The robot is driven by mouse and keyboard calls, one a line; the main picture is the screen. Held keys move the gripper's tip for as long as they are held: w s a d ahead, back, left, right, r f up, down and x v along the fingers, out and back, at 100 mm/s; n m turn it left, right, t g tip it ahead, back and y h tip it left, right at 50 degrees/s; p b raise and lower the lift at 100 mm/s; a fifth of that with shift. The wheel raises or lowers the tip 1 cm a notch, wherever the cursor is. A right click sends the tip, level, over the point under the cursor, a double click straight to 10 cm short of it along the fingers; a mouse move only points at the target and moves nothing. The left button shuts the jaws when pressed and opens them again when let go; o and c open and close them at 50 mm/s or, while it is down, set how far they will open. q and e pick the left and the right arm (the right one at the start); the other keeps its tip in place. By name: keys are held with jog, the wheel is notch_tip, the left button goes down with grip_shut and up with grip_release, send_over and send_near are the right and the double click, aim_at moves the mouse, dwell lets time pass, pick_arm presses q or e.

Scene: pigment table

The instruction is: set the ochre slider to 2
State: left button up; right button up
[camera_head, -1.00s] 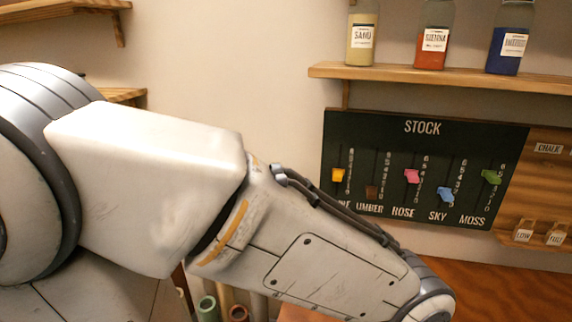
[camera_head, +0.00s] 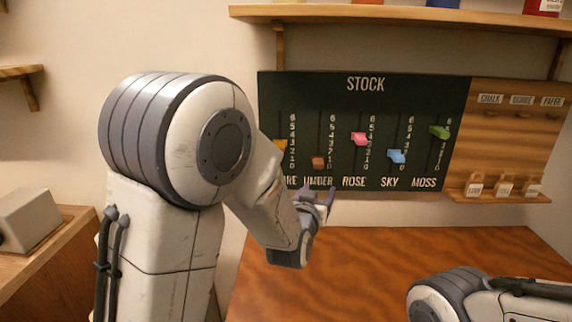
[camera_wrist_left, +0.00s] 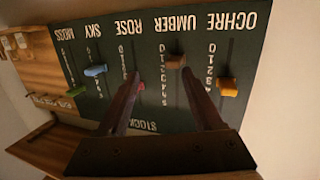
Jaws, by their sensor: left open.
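The ochre slider (camera_head: 281,145) is a yellow-orange knob at the left of the black STOCK board (camera_head: 365,100), partly hidden by my left arm in the head view. In the left wrist view, which shows the board upside down, the ochre slider (camera_wrist_left: 228,87) sits at about 3. My left gripper (camera_head: 318,197) is open and empty in front of the board's lower edge, below the umber slider (camera_head: 318,162). In the left wrist view the gripper (camera_wrist_left: 160,75) has its fingers spread toward the board, both to the left of the ochre slider. My right gripper is not in view.
The rose (camera_head: 359,139), sky (camera_head: 397,156) and moss (camera_head: 439,132) sliders stand on the same board. A wooden panel with a small shelf (camera_head: 500,195) adjoins it at the right. A long shelf (camera_head: 400,18) runs above. The wooden table below (camera_head: 370,260) looks clear.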

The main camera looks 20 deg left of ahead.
aim_at(279, 151)
pick_arm(q)
jog(key=w+a+r+n+t+y+b, duration=0.1)
jog(key=a+r+n+t+y+b, duration=0.15)
jog(key=a+t+y, duration=0.6)
jog(key=w+a+r+g+p, duration=0.1)
jog(key=w, duration=0.1)
jog(key=w+a+r+g+h+p, duration=0.1)
jog(key=w+a, duration=0.1)
jog(key=w, duration=0.1)
jog(key=w+a+r+g+h+p, duration=0.1)
jog(key=w, duration=0.1)
jog(key=shift+w+a+r, duration=0.15)
jog(key=shift+w+a, duration=0.05)
jog(key=shift+a, duration=0.05)
jog(key=shift+w+a+r+g, duration=0.15)
jog(key=shift+w+g, duration=0.1)
jog(key=shift+w, duration=0.4)
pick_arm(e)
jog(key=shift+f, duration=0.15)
pick_arm(q)
grip_shut()
